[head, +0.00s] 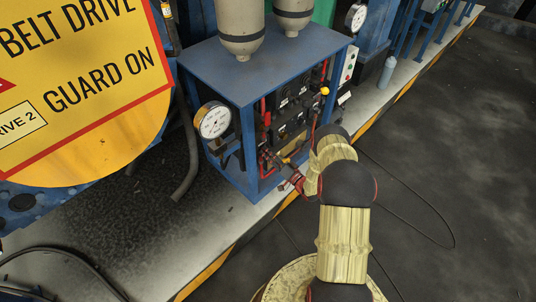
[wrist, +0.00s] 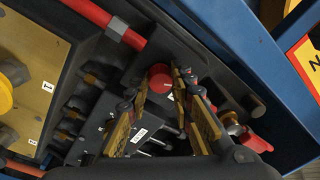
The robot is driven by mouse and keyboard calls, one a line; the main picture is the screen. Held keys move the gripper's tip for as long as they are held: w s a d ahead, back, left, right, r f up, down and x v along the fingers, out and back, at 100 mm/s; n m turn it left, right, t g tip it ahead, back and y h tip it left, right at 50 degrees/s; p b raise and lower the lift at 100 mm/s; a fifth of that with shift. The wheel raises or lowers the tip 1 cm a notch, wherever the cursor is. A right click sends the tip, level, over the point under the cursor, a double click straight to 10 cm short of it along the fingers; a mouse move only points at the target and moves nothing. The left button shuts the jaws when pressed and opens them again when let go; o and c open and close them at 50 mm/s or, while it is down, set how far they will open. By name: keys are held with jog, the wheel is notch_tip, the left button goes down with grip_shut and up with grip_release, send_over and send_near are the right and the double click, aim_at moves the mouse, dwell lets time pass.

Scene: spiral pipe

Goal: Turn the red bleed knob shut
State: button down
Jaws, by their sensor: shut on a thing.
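In the wrist view, a round red knob (wrist: 160,76) sits on the dark panel between the fingertips of my gripper (wrist: 161,88). The gold finger pads lie on either side of it, and my gripper is shut on it. In the head view, my gripper (head: 272,160) reaches the lower front of a blue-framed cabinet (head: 233,75). The knob cannot be made out there, being small and partly behind my gripper. How far the knob is turned cannot be told.
A second red part (wrist: 256,140) with a metal fitting is right of my fingers. A red pipe (wrist: 105,20) crosses the upper left, and a blue frame bar (wrist: 230,50) runs at right. A pressure gauge (head: 213,120) stands left of my gripper. Dark floor at right is mostly open.

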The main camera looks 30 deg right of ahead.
jog(key=shift+n, duration=1.7)
jog(key=c, duration=1.6)
grip_release()
jog(key=shift+o, duration=0.3)
jog(key=v, duration=1.2)
jog(key=shift+d, duration=0.15)
